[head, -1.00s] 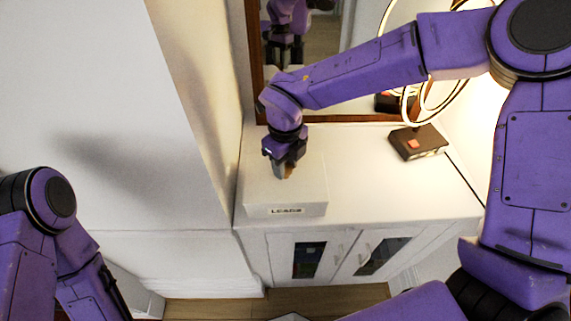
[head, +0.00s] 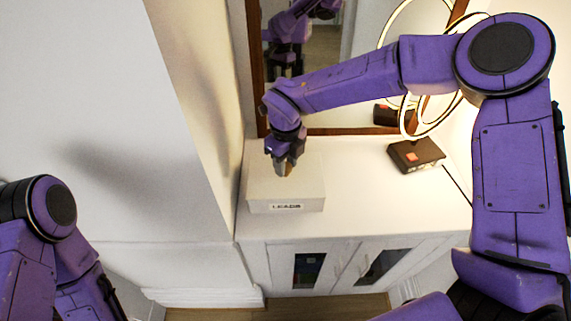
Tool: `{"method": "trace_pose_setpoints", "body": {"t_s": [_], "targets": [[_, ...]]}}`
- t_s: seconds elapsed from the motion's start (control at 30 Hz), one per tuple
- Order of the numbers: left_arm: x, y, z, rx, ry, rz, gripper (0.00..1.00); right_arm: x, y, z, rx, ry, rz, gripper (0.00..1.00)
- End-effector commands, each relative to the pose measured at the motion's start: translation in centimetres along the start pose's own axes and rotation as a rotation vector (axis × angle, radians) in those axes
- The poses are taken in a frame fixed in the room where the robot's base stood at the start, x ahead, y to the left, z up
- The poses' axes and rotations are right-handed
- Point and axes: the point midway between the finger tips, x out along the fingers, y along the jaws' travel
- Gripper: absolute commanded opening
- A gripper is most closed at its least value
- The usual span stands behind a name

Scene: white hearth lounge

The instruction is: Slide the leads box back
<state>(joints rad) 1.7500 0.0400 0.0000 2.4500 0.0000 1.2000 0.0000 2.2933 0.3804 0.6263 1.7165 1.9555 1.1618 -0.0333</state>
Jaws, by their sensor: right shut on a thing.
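The leads box (head: 306,190) is a white box with a small "LEADS" label on its front face. It sits at the left end of the white cabinet top, next to the wall. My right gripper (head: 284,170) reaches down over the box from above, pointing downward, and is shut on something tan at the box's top. The exact contact is hidden by the fingers. Only my left arm (head: 48,240) shows at the lower left; its gripper is out of view.
The white cabinet (head: 390,205) has glass-fronted doors below. A ring lamp with a dark base (head: 416,155) stands to the right of the box. A brown-framed mirror (head: 345,80) is behind. The cabinet top between box and lamp is clear.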

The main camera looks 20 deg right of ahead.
Motion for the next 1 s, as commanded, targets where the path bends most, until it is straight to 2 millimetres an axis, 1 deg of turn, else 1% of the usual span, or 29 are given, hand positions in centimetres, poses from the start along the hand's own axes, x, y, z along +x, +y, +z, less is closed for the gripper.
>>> {"method": "trace_pose_setpoints", "body": {"t_s": [1.0], "targets": [[-1.7, -0.2, -0.7, 0.0, 0.0, 0.0, 0.65, -0.1, -3.4, 3.5, 0.0, -0.001, -0.001, 0.05]]}}
